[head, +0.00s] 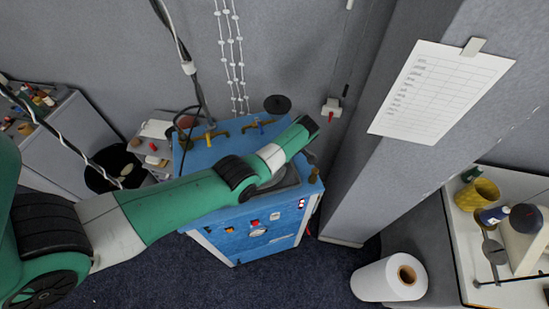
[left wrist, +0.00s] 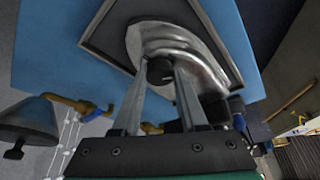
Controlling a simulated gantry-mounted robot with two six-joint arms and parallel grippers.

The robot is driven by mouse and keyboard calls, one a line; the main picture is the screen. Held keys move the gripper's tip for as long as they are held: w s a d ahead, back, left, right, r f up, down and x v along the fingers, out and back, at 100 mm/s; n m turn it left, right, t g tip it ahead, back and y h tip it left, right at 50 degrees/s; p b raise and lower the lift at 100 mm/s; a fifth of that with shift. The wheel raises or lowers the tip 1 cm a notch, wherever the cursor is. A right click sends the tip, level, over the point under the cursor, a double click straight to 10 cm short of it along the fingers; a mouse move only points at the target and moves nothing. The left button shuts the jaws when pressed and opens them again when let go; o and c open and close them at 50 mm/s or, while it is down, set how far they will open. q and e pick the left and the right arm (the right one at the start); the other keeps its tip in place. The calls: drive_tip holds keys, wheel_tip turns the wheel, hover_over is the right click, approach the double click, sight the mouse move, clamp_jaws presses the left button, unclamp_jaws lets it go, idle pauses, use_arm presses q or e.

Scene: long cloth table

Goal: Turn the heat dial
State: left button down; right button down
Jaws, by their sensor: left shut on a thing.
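A blue cabinet (head: 225,150) stands in the middle of the head view, with small switches and a round white gauge (head: 258,232) on its front. My left arm reaches across its top, and its gripper is hidden there. In the left wrist view my left gripper (left wrist: 160,78) has its two fingers around a small dark round knob (left wrist: 160,68), in front of a shiny metal basin (left wrist: 172,40) in the blue top. The fingers are shut on this knob. I cannot tell from its markings whether it is the heat dial. My right gripper is not in view.
Brass taps (head: 210,137) stand at the cabinet's back edge. A black bin (head: 112,168) is to its left. A white roll (head: 390,278) lies on the carpet at right. A grey pillar with a paper sheet (head: 440,90) stands close to the cabinet's right side.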

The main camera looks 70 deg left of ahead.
use_arm(q)
drive_tip(key=shift+d+m+t+p, duration=0.1)
drive_tip(key=shift+m+t+p, duration=0.25)
drive_tip(key=shift+m, duration=0.45)
drive_tip(key=shift+s+m+t+y, duration=0.15)
drive_tip(key=shift+m+t+y, duration=0.45)
drive_tip(key=shift+m, duration=1.3)
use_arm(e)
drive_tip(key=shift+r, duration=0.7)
use_arm(q)
drive_tip(key=shift+c, duration=2.2)
unclamp_jaws()
